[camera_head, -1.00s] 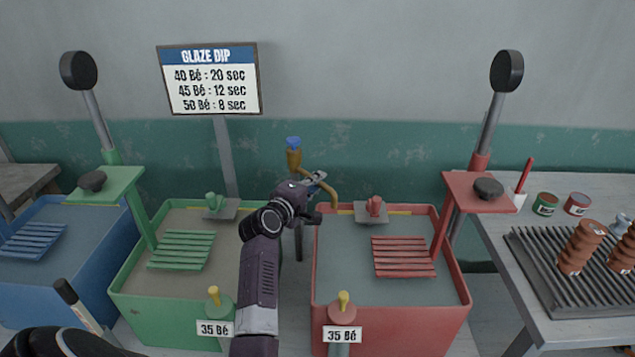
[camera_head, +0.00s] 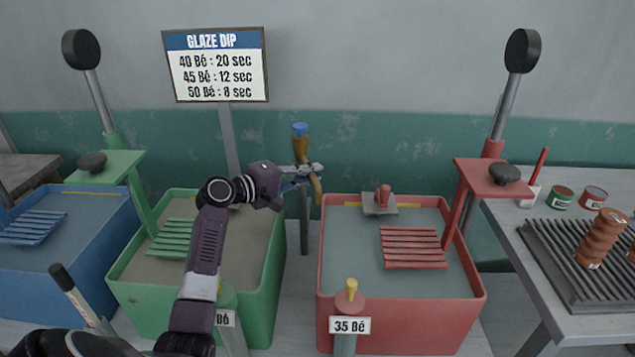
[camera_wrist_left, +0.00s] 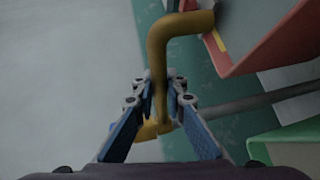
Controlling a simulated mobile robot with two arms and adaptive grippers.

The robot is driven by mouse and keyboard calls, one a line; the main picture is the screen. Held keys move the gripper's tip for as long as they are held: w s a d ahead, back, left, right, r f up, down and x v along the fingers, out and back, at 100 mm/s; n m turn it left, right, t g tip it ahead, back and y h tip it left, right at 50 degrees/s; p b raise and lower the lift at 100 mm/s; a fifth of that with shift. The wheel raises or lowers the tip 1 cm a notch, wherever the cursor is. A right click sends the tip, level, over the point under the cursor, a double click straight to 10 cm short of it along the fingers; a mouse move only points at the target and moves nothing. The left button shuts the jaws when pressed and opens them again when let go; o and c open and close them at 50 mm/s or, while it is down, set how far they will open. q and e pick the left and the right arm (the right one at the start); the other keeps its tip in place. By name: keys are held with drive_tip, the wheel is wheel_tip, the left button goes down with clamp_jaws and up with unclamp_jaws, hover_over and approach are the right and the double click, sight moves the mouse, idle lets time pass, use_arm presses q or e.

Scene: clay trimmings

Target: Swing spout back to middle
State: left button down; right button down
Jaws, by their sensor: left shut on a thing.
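The brass spout (camera_head: 317,192) hangs from a tap with a blue handle (camera_head: 300,129) on a post between the green tank (camera_head: 268,290) and the red tank (camera_head: 400,312). My left gripper (camera_head: 313,174) is shut on the spout. In the left wrist view, the fingers (camera_wrist_left: 162,92) close on both sides of the brass pipe (camera_wrist_left: 158,58), whose bent end runs off to the upper right. My right gripper is not in view.
A blue tank (camera_head: 100,275) stands at the left. Green (camera_head: 124,166) and red (camera_head: 488,176) stands rise behind the tanks. A table (camera_head: 515,235) at the right holds jars and a ribbed rack with clay pieces. The "GLAZE DIP" sign (camera_head: 215,65) is behind.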

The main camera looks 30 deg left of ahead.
use_arm(q)
drive_tip(key=shift+s+a+f+m+g+h+b, duration=0.1)
drive_tip(key=shift+s+a+m+g+h+b, duration=0.3)
drive_tip(key=shift+m+h+b, duration=0.35)
drive_tip(key=shift+s+a+r+m+g+h+b, duration=0.1)
drive_tip(key=shift+s+a+m+g+h+b, duration=0.3)
drive_tip(key=shift+m+h+b, duration=0.35)
drive_tip(key=shift+s+a+f+m+g+h+b, duration=0.1)
drive_tip(key=shift+s+a+m+g+h+b, duration=0.35)
drive_tip(key=shift+h+b, duration=0.45)
drive_tip(key=shift+w, duration=0.1)
drive_tip(key=c, duration=1.9)
unclamp_jaws()
drive_tip(key=shift+c, duration=0.2)
